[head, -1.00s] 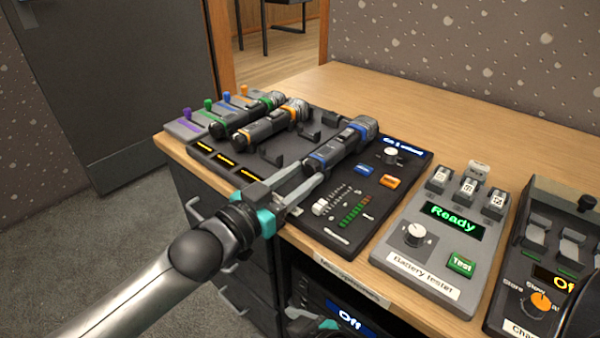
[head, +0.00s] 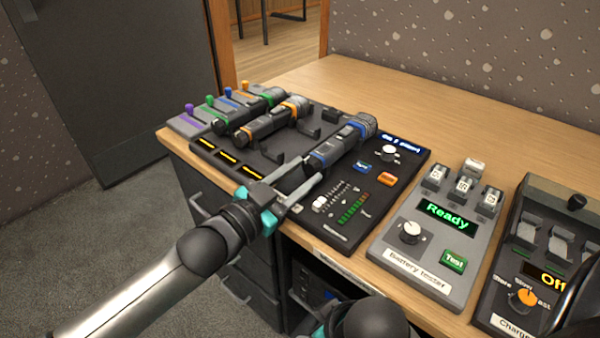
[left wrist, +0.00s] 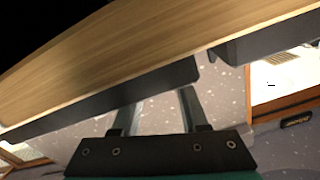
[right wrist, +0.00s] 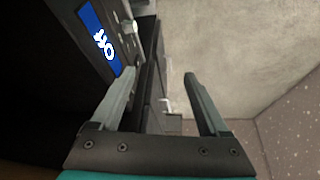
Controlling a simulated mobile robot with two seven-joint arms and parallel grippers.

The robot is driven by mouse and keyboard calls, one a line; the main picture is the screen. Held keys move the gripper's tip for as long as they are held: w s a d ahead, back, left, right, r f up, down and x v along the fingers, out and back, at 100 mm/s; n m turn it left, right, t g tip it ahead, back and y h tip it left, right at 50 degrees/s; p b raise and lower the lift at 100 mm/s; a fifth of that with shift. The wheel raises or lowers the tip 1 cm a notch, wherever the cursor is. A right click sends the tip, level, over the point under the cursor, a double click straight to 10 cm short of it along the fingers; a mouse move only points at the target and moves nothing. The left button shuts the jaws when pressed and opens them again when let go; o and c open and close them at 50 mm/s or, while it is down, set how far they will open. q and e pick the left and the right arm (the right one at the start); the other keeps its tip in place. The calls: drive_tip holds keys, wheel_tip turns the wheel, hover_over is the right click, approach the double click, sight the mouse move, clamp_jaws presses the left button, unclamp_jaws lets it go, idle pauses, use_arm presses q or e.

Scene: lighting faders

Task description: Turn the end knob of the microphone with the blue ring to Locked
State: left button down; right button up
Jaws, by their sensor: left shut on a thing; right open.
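The microphone with the blue ring (head: 341,141) lies in its cradle on the dark microphone panel (head: 388,210), its mesh head toward the back right. My left gripper (head: 312,180) is shut on its near end in the head view. The end knob is mostly hidden by the fingers, so I cannot read its setting. The left wrist view shows the two fingers (left wrist: 160,108) reaching behind a dark edge, without a clear view of the knob. My right gripper (right wrist: 160,78) is open and empty in the right wrist view, low beside the dark cabinet front.
Microphones with green (head: 251,110) and orange (head: 272,123) rings lie to the left. The battery tester (head: 395,257) and charger (head: 515,310) stand to the right. The back of the wooden desk (head: 420,110) is clear.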

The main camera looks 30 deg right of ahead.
sight(279, 191)
use_arm(q)
drive_tip(key=shift+c, duration=2)
unclamp_jaws()
drive_tip(key=shift+s+a, duration=0.1)
drive_tip(key=shift+a, duration=0.1)
drive_tip(key=p+v, duration=0.2)
drive_tip(key=v, duration=0.3)
drive_tip(key=shift+r+p, duration=0.1)
drive_tip(key=shift+p, duration=0.2)
drive_tip(key=p+v, duration=0.3)
drive_tip(key=v, duration=0.6)
drive_tip(key=shift+a, duration=0.4)
use_arm(e)
wheel_tip(279, 191, down, 12)
drive_tip(key=s+g, duration=0.2)
use_arm(q)
drive_tip(key=shift+s, duration=0.15)
use_arm(e)
drive_tip(key=shift+s+d+r, duration=0.1)
